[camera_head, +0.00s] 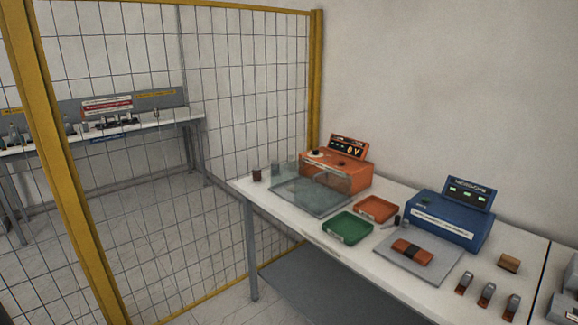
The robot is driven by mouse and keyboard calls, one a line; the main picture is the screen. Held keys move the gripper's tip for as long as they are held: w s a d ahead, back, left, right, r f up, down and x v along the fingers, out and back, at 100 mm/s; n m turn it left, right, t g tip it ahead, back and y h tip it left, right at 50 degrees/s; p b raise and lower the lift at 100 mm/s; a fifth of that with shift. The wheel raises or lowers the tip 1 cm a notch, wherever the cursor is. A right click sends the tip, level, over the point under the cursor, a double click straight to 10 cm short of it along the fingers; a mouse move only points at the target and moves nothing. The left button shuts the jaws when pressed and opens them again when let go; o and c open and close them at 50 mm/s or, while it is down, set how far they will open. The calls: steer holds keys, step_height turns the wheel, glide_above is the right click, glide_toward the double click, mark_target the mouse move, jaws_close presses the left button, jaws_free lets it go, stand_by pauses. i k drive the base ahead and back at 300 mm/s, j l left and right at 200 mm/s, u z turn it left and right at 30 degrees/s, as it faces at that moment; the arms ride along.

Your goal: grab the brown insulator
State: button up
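A small dark brown cylinder (257,175), which looks like the brown insulator, stands upright near the far left end of the white table (330,255). A grey cylinder (275,170) stands just to its right. Both are too small to show detail. A tan-brown block (509,263) lies at the right part of the same table. My gripper is not in view.
An orange device with a 0 V display (347,146) and clear cover stands behind a grey plate (305,200). Green (347,228) and orange trays (377,209), a blue device (450,220) and an orange handheld item (412,252) follow rightward. A yellow-framed mesh fence (62,170) stands left.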

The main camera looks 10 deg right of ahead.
mark_target(256, 171)
steer(key=i+j+u, duration=0.3)
steer(key=i, duration=0.7)
steer(key=i+u, duration=0.3)
steer(key=i, duration=0.75)
steer(key=i+l+u, duration=0.15)
steer(key=i+u, duration=0.15)
steer(key=i, duration=0.7)
